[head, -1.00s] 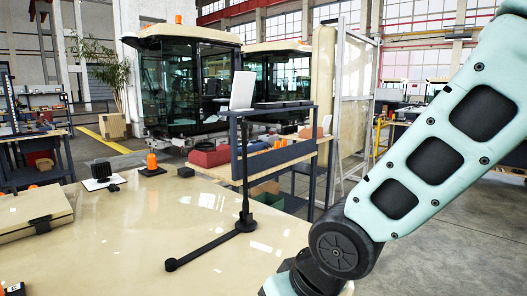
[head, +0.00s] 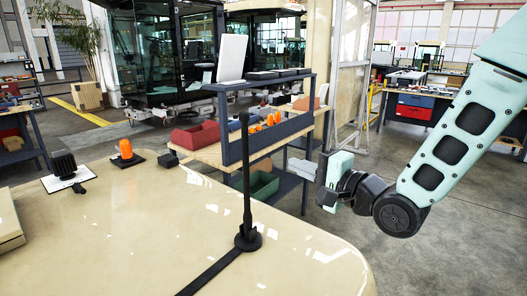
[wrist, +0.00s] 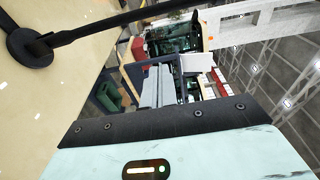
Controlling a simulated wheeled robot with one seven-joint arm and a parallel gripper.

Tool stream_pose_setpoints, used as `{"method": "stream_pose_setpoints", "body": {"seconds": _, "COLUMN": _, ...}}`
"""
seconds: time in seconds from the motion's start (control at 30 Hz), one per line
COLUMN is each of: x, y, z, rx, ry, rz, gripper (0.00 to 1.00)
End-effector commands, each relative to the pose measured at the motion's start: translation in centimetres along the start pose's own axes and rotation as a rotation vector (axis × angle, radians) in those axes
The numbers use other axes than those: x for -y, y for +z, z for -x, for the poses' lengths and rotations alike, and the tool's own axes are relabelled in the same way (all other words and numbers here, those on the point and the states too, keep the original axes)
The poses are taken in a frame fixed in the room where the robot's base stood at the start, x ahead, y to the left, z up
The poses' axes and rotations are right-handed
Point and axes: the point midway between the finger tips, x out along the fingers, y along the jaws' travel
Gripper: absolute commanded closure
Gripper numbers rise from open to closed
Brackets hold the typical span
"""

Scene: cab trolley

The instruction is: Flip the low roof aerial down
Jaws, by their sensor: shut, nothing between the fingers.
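The roof aerial is a thin black rod (head: 246,160) standing upright on a round black base (head: 247,239) near the edge of the beige roof (head: 130,230). A flat black strip (head: 210,274) runs over the roof from the base toward the lower left.
An orange beacon (head: 125,150) and a black lamp (head: 65,168) on a white plate stand on the roof's left part. Behind the rod is a dark blue shelf trolley (head: 285,132) with bins. Open floor (head: 430,240) lies to the right.

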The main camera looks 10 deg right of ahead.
Motion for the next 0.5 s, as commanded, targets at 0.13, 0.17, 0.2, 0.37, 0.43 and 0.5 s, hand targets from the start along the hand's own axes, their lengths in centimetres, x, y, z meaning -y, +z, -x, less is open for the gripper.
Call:
{"method": "stream_pose_setpoints", "body": {"seconds": 0.13, "x": 0.1, "y": 0.0, "z": 0.0, "rx": 0.000, "ry": -0.006, "rz": -0.007, "gripper": 1.00}}
{"method": "stream_pose_setpoints", "body": {"seconds": 0.17, "x": 0.1, "y": 0.0, "z": 0.0, "rx": 0.000, "ry": -0.006, "rz": -0.007, "gripper": 1.00}}
{"method": "stream_pose_setpoints", "body": {"seconds": 0.2, "x": 0.1, "y": 0.0, "z": 0.0, "rx": 0.000, "ry": -0.005, "rz": -0.006, "gripper": 1.00}}
{"method": "stream_pose_setpoints", "body": {"seconds": 0.37, "x": 0.1, "y": 0.0, "z": -0.1, "rx": 0.000, "ry": -0.005, "rz": -0.005, "gripper": 1.00}}
{"method": "stream_pose_setpoints", "body": {"seconds": 0.43, "x": 0.1, "y": 0.0, "z": -0.5, "rx": 0.000, "ry": -0.005, "rz": -0.005, "gripper": 1.00}}
{"method": "stream_pose_setpoints", "body": {"seconds": 0.5, "x": 0.2, "y": 0.0, "z": -1.3, "rx": 0.000, "ry": -0.006, "rz": -0.005, "gripper": 1.00}}
